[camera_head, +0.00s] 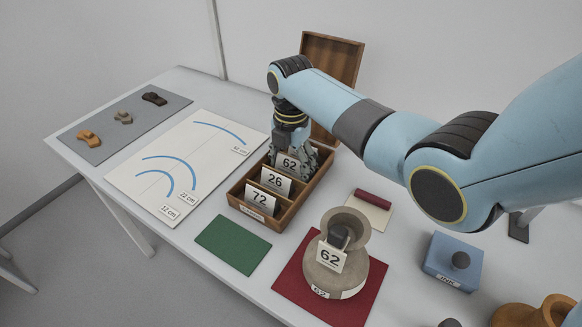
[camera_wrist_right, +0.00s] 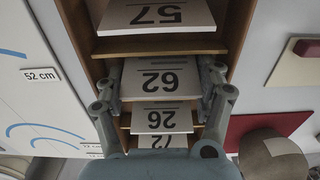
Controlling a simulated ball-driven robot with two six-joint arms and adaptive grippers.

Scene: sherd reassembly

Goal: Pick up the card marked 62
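The white card marked 62 (camera_head: 289,164) stands in a wooden card box (camera_head: 238,199), behind the cards marked 26 (camera_head: 275,181) and 72 (camera_head: 259,199). My right gripper (camera_head: 294,160) is down at the box, over this card. In the right wrist view, the card marked 62 (camera_wrist_right: 160,79) lies between my right gripper's (camera_wrist_right: 160,84) spread fingers, one beside each side edge. A small gap shows on the left; contact on the right is hard to tell. Another card marked 62 (camera_head: 330,257) is at the front of a grey-brown pot (camera_head: 326,279). My left gripper is not in view.
A card marked 57 (camera_wrist_right: 155,15) is in the box beyond 62. The box's open lid (camera_head: 333,58) stands behind. The pot is on a red mat (camera_head: 291,283); a green mat (camera_head: 233,245) lies bare. A blue block (camera_head: 453,262) is at the right.

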